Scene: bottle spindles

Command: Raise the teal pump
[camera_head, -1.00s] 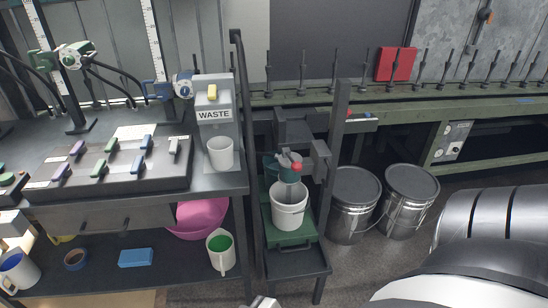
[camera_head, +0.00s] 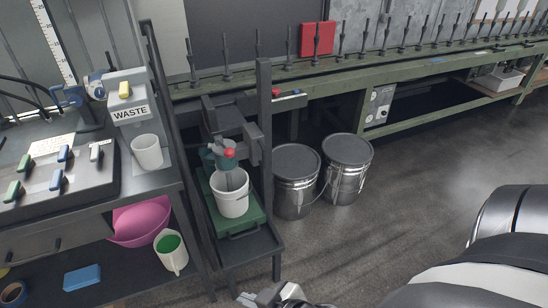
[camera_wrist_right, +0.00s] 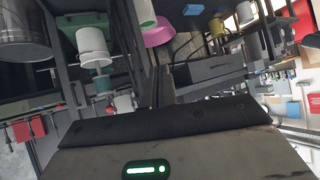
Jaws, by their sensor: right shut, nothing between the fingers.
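The teal pump (camera_head: 209,157) with a red knob (camera_head: 229,153) hangs on a dark upright frame (camera_head: 264,140). Its lower end reaches down into a white bucket (camera_head: 230,195) on a green platform (camera_head: 252,216). In the right wrist view, the picture is turned over, and the pump (camera_wrist_right: 103,84) shows next to the white bucket (camera_wrist_right: 92,45). My right gripper (camera_head: 246,298) is low at the bottom edge of the head view, in front of the frame and apart from the pump. It is shut and empty. My left gripper is not in view.
Two lidded metal drums (camera_head: 297,178) stand right of the frame. A bench with a WASTE dispenser (camera_head: 129,108) and a white cup (camera_head: 147,151) is at left. A pink bowl (camera_head: 139,222) sits on its shelf. The floor (camera_head: 400,200) at right is clear.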

